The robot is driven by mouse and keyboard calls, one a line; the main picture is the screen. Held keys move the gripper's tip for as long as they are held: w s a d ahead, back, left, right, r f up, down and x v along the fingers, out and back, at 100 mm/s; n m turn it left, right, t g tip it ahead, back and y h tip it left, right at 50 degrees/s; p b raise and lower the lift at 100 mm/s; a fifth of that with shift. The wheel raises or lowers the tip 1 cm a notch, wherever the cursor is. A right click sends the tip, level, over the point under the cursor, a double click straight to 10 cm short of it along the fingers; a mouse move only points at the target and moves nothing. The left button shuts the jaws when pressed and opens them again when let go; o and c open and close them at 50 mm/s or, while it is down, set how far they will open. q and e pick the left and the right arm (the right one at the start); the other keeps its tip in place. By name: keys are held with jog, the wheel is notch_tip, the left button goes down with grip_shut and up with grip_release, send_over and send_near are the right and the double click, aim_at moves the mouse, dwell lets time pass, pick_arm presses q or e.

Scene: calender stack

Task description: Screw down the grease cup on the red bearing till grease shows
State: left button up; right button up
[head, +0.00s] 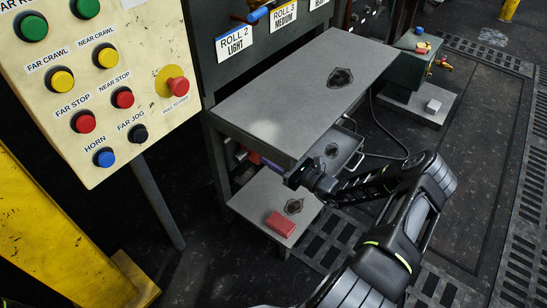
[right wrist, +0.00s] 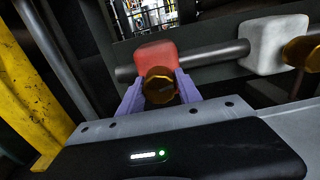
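The red bearing (right wrist: 156,56) sits on a dark horizontal shaft in the right wrist view. A round brass grease cup (right wrist: 159,86) faces me from its front. The two purple fingers of my right gripper (right wrist: 160,84) stand on either side of this cup, close to its sides; whether they press on it I cannot tell. No grease is visible. In the head view my right gripper (head: 300,177) is at the grey table's front edge, its fingers not clearly seen. The bearing is not clearly seen there. My left gripper is out of view.
A white bearing (right wrist: 274,47) and another brass cup (right wrist: 301,52) are to the right on the shaft. The grey table (head: 275,110) overhangs a lower shelf with a red block (head: 280,223). A button panel (head: 100,80) and yellow frame (head: 55,240) stand left.

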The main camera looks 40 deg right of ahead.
grip_shut()
jog(key=shift+m+p, duration=0.3)
jog(key=shift+m, duration=0.1)
jog(key=shift+r+m+p, duration=0.1)
jog(key=shift+m+p, duration=0.55)
jog(key=shift+m, duration=0.55)
jog(key=m+p, duration=0.1)
jog(key=m, duration=0.3)
jog(key=shift+m, duration=0.3)
jog(key=shift+o, duration=2.4)
grip_release()
jog(key=shift+s, duration=0.1)
